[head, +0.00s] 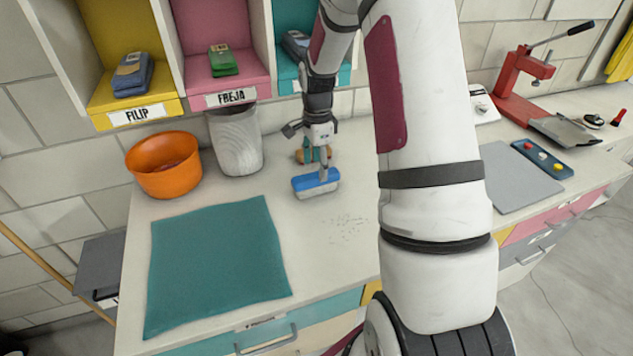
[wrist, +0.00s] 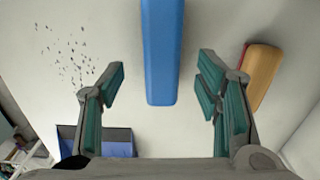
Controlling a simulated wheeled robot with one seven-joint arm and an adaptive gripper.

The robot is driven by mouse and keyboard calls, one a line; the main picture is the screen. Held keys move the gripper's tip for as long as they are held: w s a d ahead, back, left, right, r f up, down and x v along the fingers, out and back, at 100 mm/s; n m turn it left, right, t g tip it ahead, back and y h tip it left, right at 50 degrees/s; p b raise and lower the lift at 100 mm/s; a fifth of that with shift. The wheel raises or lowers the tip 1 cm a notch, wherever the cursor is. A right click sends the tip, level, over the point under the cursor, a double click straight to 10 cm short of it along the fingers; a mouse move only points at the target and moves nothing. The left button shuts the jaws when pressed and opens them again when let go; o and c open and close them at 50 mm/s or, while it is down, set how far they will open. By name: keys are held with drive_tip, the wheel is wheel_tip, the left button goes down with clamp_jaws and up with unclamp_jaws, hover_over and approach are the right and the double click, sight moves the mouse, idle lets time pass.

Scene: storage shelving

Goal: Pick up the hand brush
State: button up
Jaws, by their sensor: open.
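The hand brush (head: 316,183), with a blue top and a pale lower part, lies on the white counter in front of the grey bin. In the wrist view its long blue back (wrist: 162,50) runs from the top edge down between my fingers. My gripper (head: 318,158) points down just above and behind the brush. It is open, with one teal-padded finger to each side of the brush's line in the wrist view (wrist: 161,82). The fingers show no clear contact with it. Its underside is hidden in the wrist view.
An orange-brown block (wrist: 262,75) lies close beside the right finger. Dark crumbs (head: 346,228) are scattered near the brush. An orange bowl (head: 163,180), a grey bin (head: 235,150) and a teal cloth (head: 215,262) are to the left. A red press (head: 522,80) stands at right.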

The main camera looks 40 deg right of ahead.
sight(316, 175)
drive_tip(key=shift+w+f+p, duration=0.15)
drive_tip(key=shift+f+p, duration=0.45)
drive_tip(key=shift+f, duration=2.25)
drive_tip(key=shift+a, duration=0.1)
drive_tip(key=c, duration=1.3)
